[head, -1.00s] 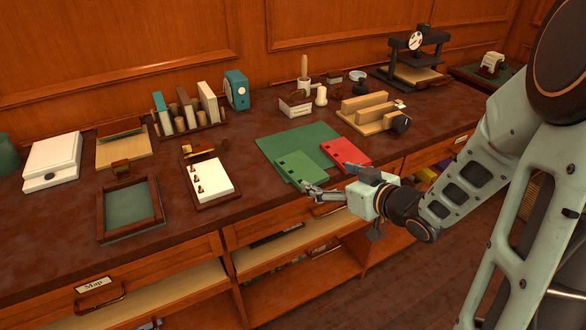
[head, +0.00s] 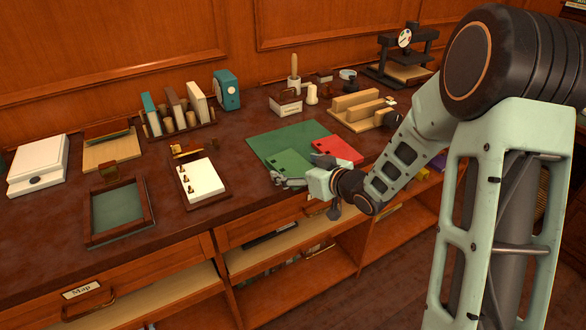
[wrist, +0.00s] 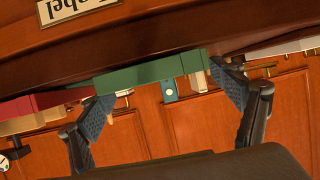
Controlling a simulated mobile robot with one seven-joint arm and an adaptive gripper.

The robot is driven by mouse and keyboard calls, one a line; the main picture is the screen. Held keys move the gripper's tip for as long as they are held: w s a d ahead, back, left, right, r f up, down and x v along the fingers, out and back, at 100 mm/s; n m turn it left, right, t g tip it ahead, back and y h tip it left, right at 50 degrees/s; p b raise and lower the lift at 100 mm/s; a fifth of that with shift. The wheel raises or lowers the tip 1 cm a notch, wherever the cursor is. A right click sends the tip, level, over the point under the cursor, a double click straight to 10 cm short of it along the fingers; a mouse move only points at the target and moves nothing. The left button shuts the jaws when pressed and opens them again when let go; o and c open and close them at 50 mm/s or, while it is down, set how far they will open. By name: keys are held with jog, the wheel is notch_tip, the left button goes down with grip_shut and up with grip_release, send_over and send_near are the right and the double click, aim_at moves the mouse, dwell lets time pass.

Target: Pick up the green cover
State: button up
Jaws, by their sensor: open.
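The green cover (head: 288,162) lies flat near the front edge of the counter, partly on a darker green mat (head: 262,143). A red cover (head: 338,149) lies to its right. My gripper (head: 280,180) is open and low at the green cover's front edge, its fingers pointing left and inward. In the wrist view, which looks upside down, the green cover (wrist: 150,76) shows edge-on between the two spread fingers of my gripper (wrist: 160,84). Whether either finger touches it, I cannot tell. The red cover (wrist: 50,103) shows at the left there.
Left of the mat stand a board with white paper (head: 203,178) and a dark framed tray (head: 122,212). Wooden blocks (head: 362,108) and a small box (head: 286,105) stand behind. Drawers and open shelves (head: 275,241) lie below the counter edge.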

jog(key=c, duration=1.3)
jog(key=shift+r, duration=0.2)
